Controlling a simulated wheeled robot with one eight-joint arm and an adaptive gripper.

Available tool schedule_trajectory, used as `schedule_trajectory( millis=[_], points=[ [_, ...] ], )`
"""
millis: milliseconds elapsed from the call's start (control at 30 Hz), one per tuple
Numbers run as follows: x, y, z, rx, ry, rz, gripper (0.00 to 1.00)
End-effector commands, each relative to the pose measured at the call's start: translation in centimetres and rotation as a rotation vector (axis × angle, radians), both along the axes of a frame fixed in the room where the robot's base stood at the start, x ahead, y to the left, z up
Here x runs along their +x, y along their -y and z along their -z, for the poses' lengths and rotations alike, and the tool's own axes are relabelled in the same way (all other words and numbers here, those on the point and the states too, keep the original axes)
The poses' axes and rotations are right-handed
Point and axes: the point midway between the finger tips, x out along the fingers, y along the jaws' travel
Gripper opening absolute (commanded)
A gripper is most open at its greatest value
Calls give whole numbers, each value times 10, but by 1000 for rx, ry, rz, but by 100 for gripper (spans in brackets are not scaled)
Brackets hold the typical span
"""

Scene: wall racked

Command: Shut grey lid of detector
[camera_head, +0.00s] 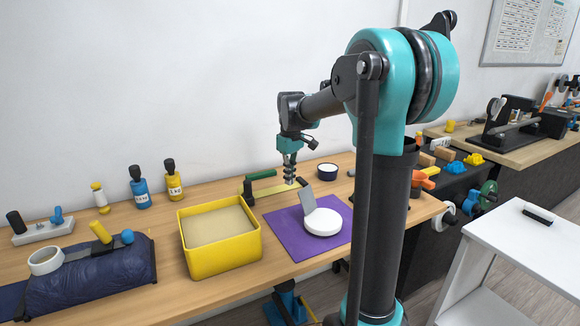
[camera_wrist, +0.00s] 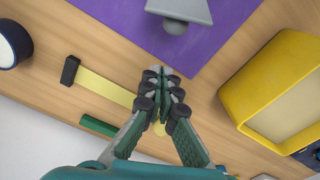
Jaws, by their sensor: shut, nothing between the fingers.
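The detector (camera_head: 322,222) is a round white disc lying on the purple mat (camera_head: 283,235). Its grey lid (camera_head: 307,199) stands open, raised and tilted up at the disc's left back edge. In the wrist view the grey lid (camera_wrist: 181,9) shows at the top edge over the purple mat (camera_wrist: 222,38), and the white disc is out of view. My gripper (camera_head: 291,181) points down above the table behind the lid, apart from it. In the wrist view my gripper (camera_wrist: 164,76) has its fingers together, with nothing held.
A yellow bin (camera_head: 220,262) stands left of the mat. A yellow strip with dark ends (camera_wrist: 103,88) and a green bar (camera_wrist: 98,125) lie behind it near my gripper. Bottles stand at back left.

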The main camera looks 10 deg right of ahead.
Motion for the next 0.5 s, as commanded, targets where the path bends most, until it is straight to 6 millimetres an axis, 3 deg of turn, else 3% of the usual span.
schedule_trajectory(
  millis=[133, 300, 500],
  points=[
    [1, -1, 29, 0, 0, 0, 0],
    [-19, 15, 19, 0, 0, 2, 0],
    [-28, 23, 15, 0, 0, 1, 0]
  ],
)
